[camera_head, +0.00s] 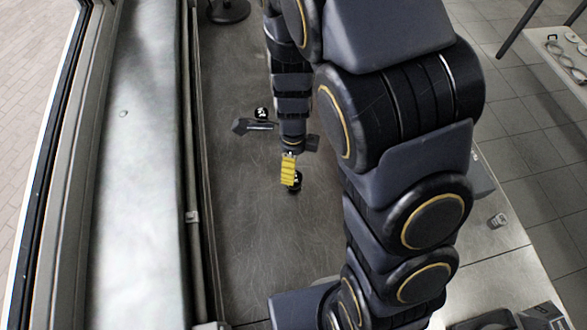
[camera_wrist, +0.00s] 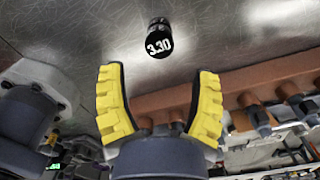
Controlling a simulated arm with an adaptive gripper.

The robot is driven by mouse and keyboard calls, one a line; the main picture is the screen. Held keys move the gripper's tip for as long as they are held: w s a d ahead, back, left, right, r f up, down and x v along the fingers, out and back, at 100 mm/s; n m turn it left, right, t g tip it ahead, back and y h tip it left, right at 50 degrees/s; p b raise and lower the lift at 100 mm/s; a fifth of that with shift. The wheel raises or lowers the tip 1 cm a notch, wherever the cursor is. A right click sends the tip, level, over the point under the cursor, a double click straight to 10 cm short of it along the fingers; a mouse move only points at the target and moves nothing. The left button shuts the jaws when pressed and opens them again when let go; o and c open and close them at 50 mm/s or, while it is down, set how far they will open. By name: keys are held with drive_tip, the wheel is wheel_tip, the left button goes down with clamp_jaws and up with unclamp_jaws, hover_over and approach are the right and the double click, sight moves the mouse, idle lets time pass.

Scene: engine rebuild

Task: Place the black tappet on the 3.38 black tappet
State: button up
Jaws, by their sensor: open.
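My gripper (camera_wrist: 158,72) is open and empty, with its two yellow ribbed fingers spread apart in the wrist view. Ahead of the fingertips, a small tappet with a black round face marked 3.30 (camera_wrist: 159,42) is on the grey metal surface, roughly centred between the fingers and apart from them. In the head view, my gripper (camera_head: 289,168) shows as a yellow strip low over the table. One black tappet (camera_head: 296,182) is partly hidden beside its fingers. Another black tappet with a white mark (camera_head: 262,113) stands farther back, left of the arm. No 3.38 marking is readable.
The grey worktop (camera_head: 255,245) is largely clear in front of the gripper. A rail (camera_head: 192,215) borders it on the left. A dark round base (camera_head: 228,11) stands at the far end. A brown bar with metal parts (camera_wrist: 275,75) crosses the wrist view behind the fingers.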

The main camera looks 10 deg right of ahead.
drive_tip(key=s+d+r+n+g, duration=0.1)
drive_tip(key=s+d+r+n, duration=0.1)
drive_tip(key=s+r+n, duration=1.6)
drive_tip(key=r+n, duration=0.1)
drive_tip(key=n, duration=0.4)
drive_tip(key=shift+s+d+r+g, duration=0.2)
drive_tip(key=shift+d+r+g, duration=0.1)
drive_tip(key=shift+r, duration=0.1)
